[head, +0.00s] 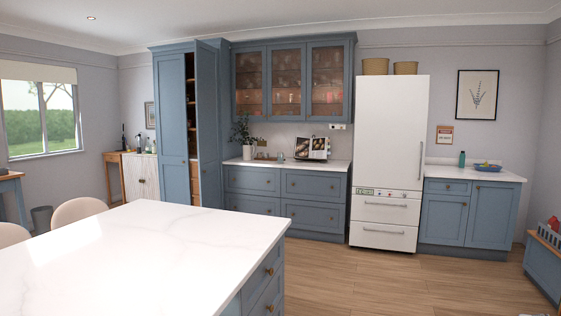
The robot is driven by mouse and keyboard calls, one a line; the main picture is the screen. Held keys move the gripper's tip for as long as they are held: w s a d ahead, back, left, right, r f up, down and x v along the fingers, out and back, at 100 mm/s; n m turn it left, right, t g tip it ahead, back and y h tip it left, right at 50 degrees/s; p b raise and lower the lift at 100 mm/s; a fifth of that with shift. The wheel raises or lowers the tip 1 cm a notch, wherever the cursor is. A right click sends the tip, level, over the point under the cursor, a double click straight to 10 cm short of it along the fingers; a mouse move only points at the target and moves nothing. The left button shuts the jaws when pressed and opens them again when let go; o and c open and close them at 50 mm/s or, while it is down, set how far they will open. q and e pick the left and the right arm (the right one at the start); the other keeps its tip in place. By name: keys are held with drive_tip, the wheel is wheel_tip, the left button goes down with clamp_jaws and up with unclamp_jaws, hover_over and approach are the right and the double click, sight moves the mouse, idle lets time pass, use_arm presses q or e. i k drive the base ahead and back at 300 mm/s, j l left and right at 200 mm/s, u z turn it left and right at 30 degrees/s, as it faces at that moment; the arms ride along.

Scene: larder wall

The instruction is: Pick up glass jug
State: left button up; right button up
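I cannot make out a glass jug for certain. A small clear object (281,157) stands on the white counter (240,163) below the glass-front wall cupboards (290,80); it may be glass, but it is too small to tell its shape. Dim glassware and cups show behind the cupboard panes, and no jug can be told among them. Neither of my grippers is in view.
A white-topped island (150,250) fills the near left, with pale chairs (78,210) beside it. The tall blue cupboard's right door (209,110) stands open. A white fridge (391,130) stands right of the counter. Wooden floor (400,275) is clear right of the island.

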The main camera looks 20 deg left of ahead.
sight(280, 156)
drive_tip(key=i, duration=1.05)
drive_tip(key=i+u, duration=0.15)
drive_tip(key=i, duration=0.95)
drive_tip(key=i+l, duration=0.1)
drive_tip(key=i, duration=2.25)
drive_tip(key=i+j+u, duration=0.1)
drive_tip(key=i+u, duration=0.25)
drive_tip(key=i, duration=0.3)
drive_tip(key=i+l+u, duration=0.1)
drive_tip(key=i+u, duration=0.3)
drive_tip(key=i, duration=0.2)
drive_tip(key=i+l+u, duration=0.35)
drive_tip(key=i, duration=0.3)
drive_tip(key=i+j, duration=0.15)
drive_tip(key=i, duration=0.2)
drive_tip(key=i+j, duration=0.2)
drive_tip(key=i, duration=0.15)
drive_tip(key=i+j, duration=0.15)
drive_tip(key=i, duration=0.2)
